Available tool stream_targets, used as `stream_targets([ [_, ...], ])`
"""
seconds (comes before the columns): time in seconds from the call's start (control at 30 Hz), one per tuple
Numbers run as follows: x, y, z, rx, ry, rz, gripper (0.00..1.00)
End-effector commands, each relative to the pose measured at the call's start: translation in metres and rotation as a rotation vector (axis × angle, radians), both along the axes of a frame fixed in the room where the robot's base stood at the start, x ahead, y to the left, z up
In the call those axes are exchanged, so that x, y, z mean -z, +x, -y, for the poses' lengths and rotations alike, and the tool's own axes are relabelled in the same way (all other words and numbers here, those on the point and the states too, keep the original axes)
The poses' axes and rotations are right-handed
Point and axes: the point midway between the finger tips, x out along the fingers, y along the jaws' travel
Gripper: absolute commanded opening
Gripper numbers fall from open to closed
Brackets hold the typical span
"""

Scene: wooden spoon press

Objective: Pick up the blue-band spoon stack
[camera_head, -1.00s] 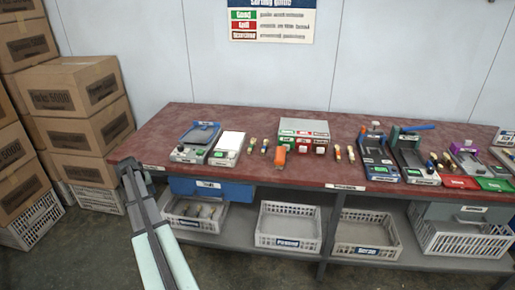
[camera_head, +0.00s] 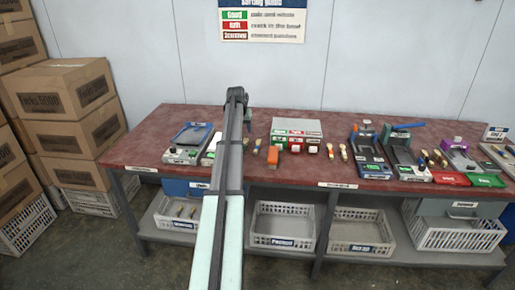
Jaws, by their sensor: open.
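Several small wooden spoon stacks lie on the red-brown table (camera_head: 150,143). One stack (camera_head: 257,146) lies just right of my arm. Two more stacks (camera_head: 343,152) lie side by side right of the orange object, and others (camera_head: 436,158) lie farther right by the presses. The bands are too small for me to tell which is blue. My gripper (camera_head: 236,95) is at the dark far end of my raised arm, over the back of the table. It is open and apart from the stacks. My arm hides part of the table's left half.
A scale-like device (camera_head: 188,146) stands left of my arm. An orange object (camera_head: 273,156) lies before a labelled box (camera_head: 297,127). A blue-handled press (camera_head: 404,155) and red (camera_head: 451,180) and green (camera_head: 487,181) trays are at right. Grey crates (camera_head: 283,226) sit below. Cartons (camera_head: 66,90) stand left.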

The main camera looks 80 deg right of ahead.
Motion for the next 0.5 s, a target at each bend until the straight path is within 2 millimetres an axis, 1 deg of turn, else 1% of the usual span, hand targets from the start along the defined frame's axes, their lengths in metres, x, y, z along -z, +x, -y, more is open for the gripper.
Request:
stream_targets([
  [0.03, -0.002, -0.019, 0.003, 0.019, 0.002, 0.011, 0.52],
  [0.1, -0.004, -0.037, 0.005, 0.038, 0.005, 0.024, 0.52],
  [0.2, -0.005, -0.053, 0.007, 0.054, 0.007, 0.037, 0.52],
  [0.3, -0.005, -0.061, 0.008, 0.062, 0.008, 0.042, 0.52],
  [0.37, -0.003, -0.062, 0.009, 0.064, 0.008, 0.043, 0.52],
  [0.5, 0.008, -0.062, 0.014, 0.063, 0.008, 0.043, 0.52],
])
